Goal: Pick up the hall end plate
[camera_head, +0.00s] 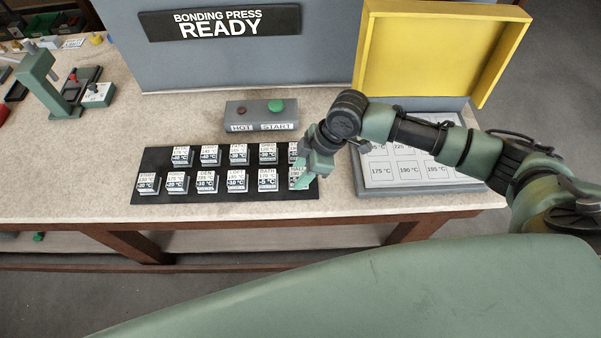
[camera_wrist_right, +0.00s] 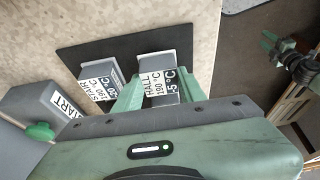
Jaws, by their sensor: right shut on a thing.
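The hall end plate is a small grey block with a white label reading HALL 190 °C, -5 °C. It sits at the front right end of the black mat (camera_head: 210,194), and its label (camera_wrist_right: 155,86) shows clearly in the right wrist view. My right gripper (camera_head: 303,180) is shut on it, with one green finger on each side. In the head view the fingers cover part of the plate. My left gripper is not in the head view; a small green and dark arm (camera_wrist_right: 290,60) shows at the right of the wrist view, its jaws too small to judge.
The stair plate (camera_wrist_right: 101,83) stands just behind the hall plate, with several similar labelled blocks in two rows to the left. A grey box with the green start button (camera_head: 276,105) is behind the mat. An open yellow-lidded case (camera_head: 440,45) stands right.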

